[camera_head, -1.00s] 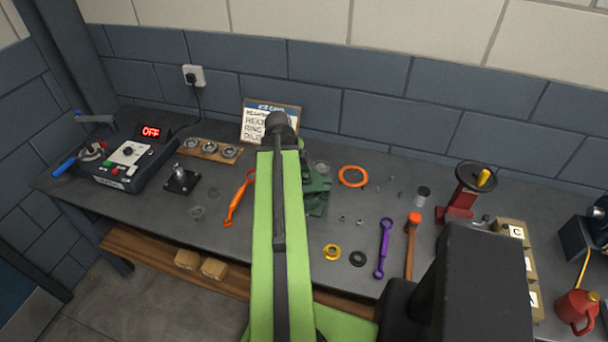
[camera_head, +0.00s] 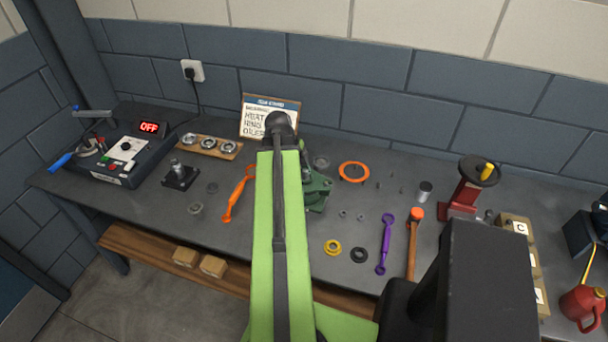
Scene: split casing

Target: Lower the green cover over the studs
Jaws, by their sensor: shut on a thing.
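A dark green casing part (camera_head: 316,190) shows just to the right of my raised arm, in the middle of the bench. My lime-green arm covers its left side. I cannot tell the cover from the casing's lower part, or whether the two are apart or touching. I cannot make out the studs. My gripper is hidden behind my arm, so its hold on the cover does not show.
An orange ring (camera_head: 354,172), a yellow ring (camera_head: 332,247) and a purple spanner (camera_head: 385,244) lie to the right. An orange spanner (camera_head: 238,195) lies left. A red hand-wheel device (camera_head: 470,185) and a control box (camera_head: 122,160) reading OFF stand farther out.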

